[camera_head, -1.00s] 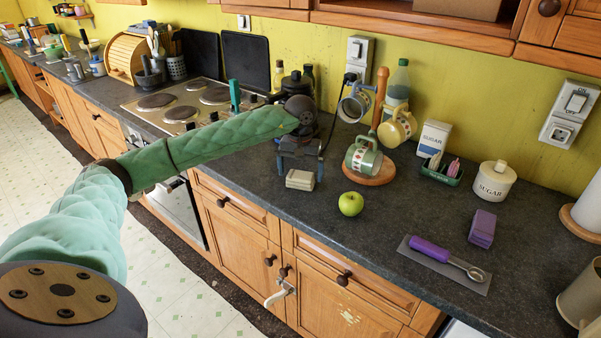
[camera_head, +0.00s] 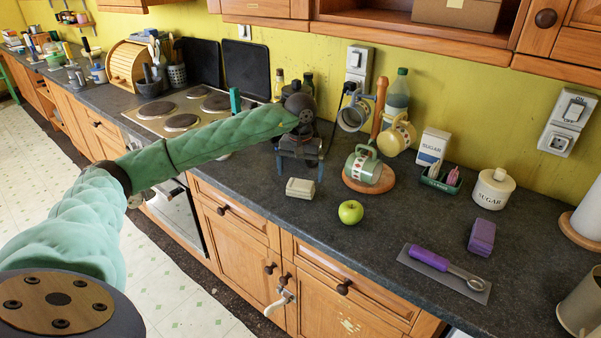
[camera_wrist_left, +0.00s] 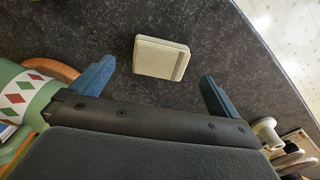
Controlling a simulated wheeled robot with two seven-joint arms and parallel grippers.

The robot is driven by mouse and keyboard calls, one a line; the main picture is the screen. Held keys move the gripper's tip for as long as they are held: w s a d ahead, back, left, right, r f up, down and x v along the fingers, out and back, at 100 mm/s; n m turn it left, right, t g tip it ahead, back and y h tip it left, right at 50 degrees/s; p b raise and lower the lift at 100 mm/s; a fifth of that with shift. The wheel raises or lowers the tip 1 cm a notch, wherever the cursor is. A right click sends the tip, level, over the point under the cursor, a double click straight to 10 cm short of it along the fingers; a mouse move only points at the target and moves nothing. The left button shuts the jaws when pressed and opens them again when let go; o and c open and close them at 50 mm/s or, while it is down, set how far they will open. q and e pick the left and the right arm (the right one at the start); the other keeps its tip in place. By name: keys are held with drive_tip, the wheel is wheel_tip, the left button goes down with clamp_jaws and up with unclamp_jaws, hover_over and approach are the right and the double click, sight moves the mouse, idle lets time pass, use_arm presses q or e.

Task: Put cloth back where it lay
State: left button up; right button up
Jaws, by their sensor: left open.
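A small cream folded block that looks like the cloth (camera_head: 300,188) lies on the dark counter, near its front edge. In the left wrist view the cloth (camera_wrist_left: 161,58) lies flat ahead of the fingers, roughly between their lines, with bare counter on both sides. My left gripper (camera_head: 301,168) is open and empty, with blue fingers, just behind and above the cloth and apart from it. My right gripper is in neither view.
A green apple (camera_head: 350,212) sits to the right of the cloth. The stove (camera_head: 180,112) is to the left. Counter around the cloth is clear.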

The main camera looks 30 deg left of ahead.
use_arm(q)
drive_tip(key=shift+r, duration=1.15)
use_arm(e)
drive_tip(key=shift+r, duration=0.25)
use_arm(q)
wheel_tip(320, 180, up, 8)
drive_tip(key=b, duration=0.2)
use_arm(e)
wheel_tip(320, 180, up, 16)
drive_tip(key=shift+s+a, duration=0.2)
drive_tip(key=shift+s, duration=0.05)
use_arm(q)
drive_tip(key=shift+f, duration=0.15)
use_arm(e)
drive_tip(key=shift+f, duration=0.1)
